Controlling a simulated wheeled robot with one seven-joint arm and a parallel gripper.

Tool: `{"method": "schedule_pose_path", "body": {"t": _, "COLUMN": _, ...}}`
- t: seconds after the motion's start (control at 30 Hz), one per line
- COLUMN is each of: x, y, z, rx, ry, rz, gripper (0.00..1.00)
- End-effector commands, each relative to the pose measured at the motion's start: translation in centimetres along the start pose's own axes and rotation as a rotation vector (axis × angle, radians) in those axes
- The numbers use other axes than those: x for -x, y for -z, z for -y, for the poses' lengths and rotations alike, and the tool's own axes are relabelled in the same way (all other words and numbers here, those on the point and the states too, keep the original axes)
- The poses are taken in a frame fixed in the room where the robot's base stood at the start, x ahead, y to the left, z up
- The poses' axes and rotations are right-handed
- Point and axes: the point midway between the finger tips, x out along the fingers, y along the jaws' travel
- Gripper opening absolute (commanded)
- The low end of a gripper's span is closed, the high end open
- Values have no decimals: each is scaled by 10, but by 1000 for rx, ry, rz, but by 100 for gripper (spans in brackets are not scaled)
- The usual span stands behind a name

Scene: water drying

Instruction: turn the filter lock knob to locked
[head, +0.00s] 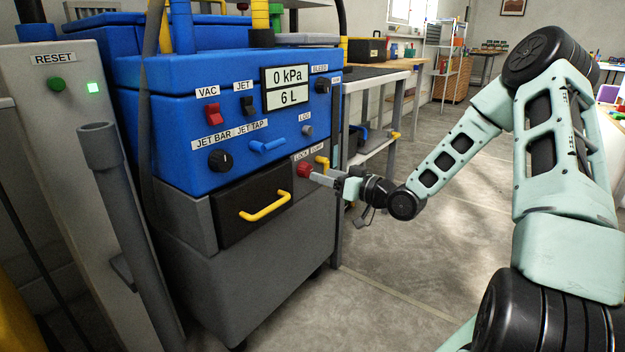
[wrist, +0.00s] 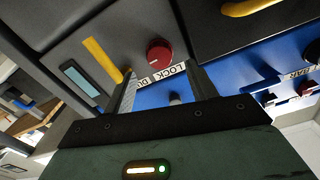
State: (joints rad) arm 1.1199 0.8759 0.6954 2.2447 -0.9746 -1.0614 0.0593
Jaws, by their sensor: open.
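The red lock knob (head: 304,170) sits on the grey front panel of the blue machine, under a LOCK label. In the wrist view, which is upside down, the red knob (wrist: 159,52) shows between and just beyond my fingertips, with the LOCK label (wrist: 178,69) nearby. My gripper (head: 317,177) is open and empty, close in front of the knob. In the wrist view my gripper (wrist: 162,78) has one finger on either side of the knob's line.
A yellow dump lever (head: 322,163) is right beside the knob, near one finger. A black drawer with a yellow handle (head: 265,207) is at the left. A small grey knob (head: 307,131) is above. Open floor (head: 420,260) lies to the right.

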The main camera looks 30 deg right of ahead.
Motion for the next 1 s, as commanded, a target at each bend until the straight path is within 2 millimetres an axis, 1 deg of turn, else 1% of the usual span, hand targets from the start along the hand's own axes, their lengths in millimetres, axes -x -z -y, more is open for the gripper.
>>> {"method": "schedule_pose_path", "body": {"t": 0.03, "x": -10, "y": -4, "z": -1, "rx": 3, "ry": 2, "rz": -1, "gripper": 57}}
{"method": "schedule_pose_path", "body": {"t": 0.1, "x": -22, "y": -3, "z": 0, "rx": 1, "ry": 3, "rz": -1, "gripper": 57}}
{"method": "schedule_pose_path", "body": {"t": 0.3, "x": -45, "y": -2, "z": 0, "rx": 1, "ry": 1, "rz": 0, "gripper": 57}}
{"method": "schedule_pose_path", "body": {"t": 0.43, "x": -50, "y": 0, "z": 0, "rx": 0, "ry": -1, "rz": 0, "gripper": 57}}
{"method": "schedule_pose_path", "body": {"t": 0.7, "x": -51, "y": 0, "z": 0, "rx": 0, "ry": -1, "rz": 1, "gripper": 57}}
{"method": "schedule_pose_path", "body": {"t": 0.77, "x": -51, "y": 0, "z": 0, "rx": 0, "ry": -1, "rz": 1, "gripper": 40}}
{"method": "schedule_pose_path", "body": {"t": 0.8, "x": -51, "y": 0, "z": 0, "rx": 0, "ry": -1, "rz": 1, "gripper": 29}}
{"method": "schedule_pose_path", "body": {"t": 0.87, "x": -51, "y": 0, "z": 0, "rx": 0, "ry": -1, "rz": 1, "gripper": 12}}
{"method": "schedule_pose_path", "body": {"t": 1.0, "x": -50, "y": 0, "z": 0, "rx": 1, "ry": -1, "rz": 1, "gripper": 12}}
